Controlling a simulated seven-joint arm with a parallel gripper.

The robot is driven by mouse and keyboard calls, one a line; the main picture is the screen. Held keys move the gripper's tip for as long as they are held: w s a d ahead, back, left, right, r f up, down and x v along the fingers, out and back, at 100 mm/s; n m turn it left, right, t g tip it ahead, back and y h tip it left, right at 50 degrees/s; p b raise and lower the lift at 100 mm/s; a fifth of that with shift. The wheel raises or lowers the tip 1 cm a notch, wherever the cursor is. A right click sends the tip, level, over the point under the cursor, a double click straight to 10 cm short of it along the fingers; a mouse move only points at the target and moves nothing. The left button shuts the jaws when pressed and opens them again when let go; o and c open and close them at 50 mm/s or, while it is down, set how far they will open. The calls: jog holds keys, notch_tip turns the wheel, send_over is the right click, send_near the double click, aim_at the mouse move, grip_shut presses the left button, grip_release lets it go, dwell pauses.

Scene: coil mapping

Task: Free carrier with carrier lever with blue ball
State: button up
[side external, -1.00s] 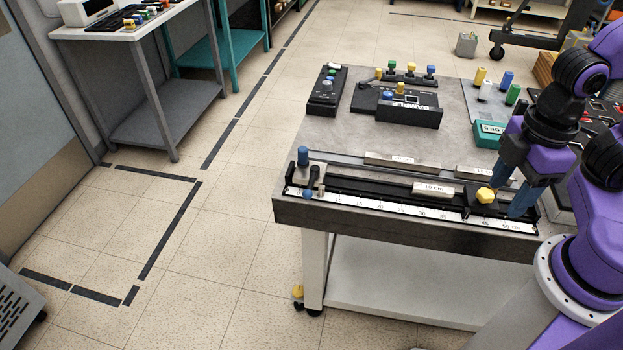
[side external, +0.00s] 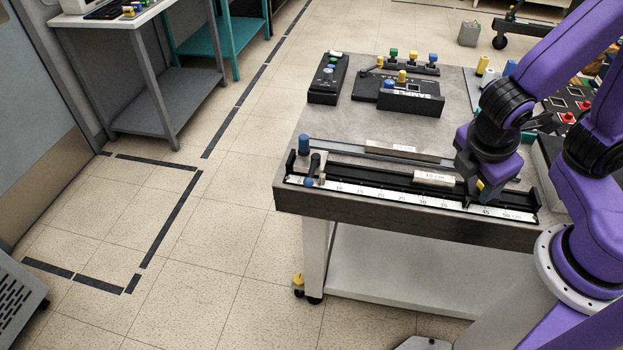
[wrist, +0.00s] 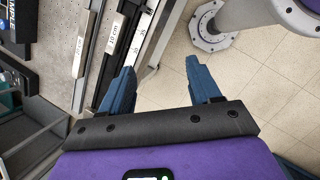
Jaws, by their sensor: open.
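The blue ball (side external: 308,182) of the carrier lever is at the left end of the ruled rail in the side view, low beside a dark upright lever (side external: 314,163). A blue cylinder knob (side external: 304,143) stands just behind. My gripper (side external: 484,194) is at the other end of the rail, pointing down by a yellow knob (side external: 481,185) that it mostly hides. The blue ball is not in the wrist view.
The rail has a white centimetre scale (side external: 400,199) along the bench's front edge. Labelled blocks (side external: 435,178) lie along it. A black SAMPLE box (side external: 411,99) and a black control box (side external: 328,78) stand farther back.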

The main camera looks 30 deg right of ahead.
jog(key=w+a+f+n+t+h, duration=0.4)
jog(key=w+n, duration=0.1)
jog(key=n+t+y, duration=0.5)
jog(key=n+t, duration=0.7)
jog(key=n, duration=0.3)
send_near(312, 185)
jog(key=w, duration=0.3)
jog(key=w+d, duration=0.1)
jog(key=w, duration=0.3)
jog(key=w+d, duration=0.1)
jog(key=w, duration=0.2)
jog(key=shift+w+d+f, duration=0.15)
jog(key=shift+w+f, duration=0.05)
jog(key=shift+w, duration=0.15)
grip_shut()
